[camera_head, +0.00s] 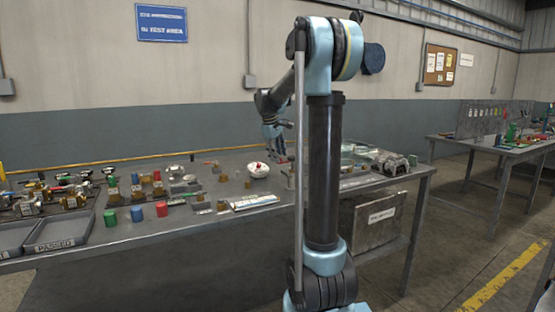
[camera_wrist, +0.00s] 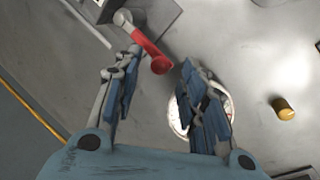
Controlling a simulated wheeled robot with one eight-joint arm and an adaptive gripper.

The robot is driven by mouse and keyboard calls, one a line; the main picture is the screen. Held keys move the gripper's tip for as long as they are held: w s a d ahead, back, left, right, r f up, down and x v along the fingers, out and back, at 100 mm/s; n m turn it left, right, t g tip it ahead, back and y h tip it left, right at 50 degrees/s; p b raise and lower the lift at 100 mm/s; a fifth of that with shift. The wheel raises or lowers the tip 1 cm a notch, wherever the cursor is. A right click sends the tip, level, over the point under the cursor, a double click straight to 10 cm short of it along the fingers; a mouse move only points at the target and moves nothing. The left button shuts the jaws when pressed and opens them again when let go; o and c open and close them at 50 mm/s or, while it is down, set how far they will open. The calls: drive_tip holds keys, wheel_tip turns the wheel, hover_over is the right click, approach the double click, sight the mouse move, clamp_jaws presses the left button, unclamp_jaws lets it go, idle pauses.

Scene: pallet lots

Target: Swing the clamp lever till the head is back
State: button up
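The clamp lever (camera_wrist: 148,47) is a red handle on a pale metal arm, seen near the top middle of the wrist view. Its far end joins a grey metal block (camera_wrist: 160,14), cut off by the upper edge. The lever's rounded red tip lies between and just ahead of the two fingertips of my gripper (camera_wrist: 157,68). My gripper is open, with a clear gap between its blue-padded fingers and nothing visibly held. I cannot tell whether a finger touches the lever. The clamp's head cannot be made out.
A white round object (camera_head: 258,170) stands on the grey bench (camera_head: 150,238); a white round rim (camera_wrist: 178,122) shows behind the right finger. A brass cylinder (camera_wrist: 284,108) stands to the right. Valves, coloured cylinders and trays (camera_head: 60,232) crowd the bench's left.

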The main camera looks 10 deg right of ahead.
drive_tip(key=shift+x, duration=0.85)
clamp_jaws()
drive_tip(key=shift+a, duration=0.15)
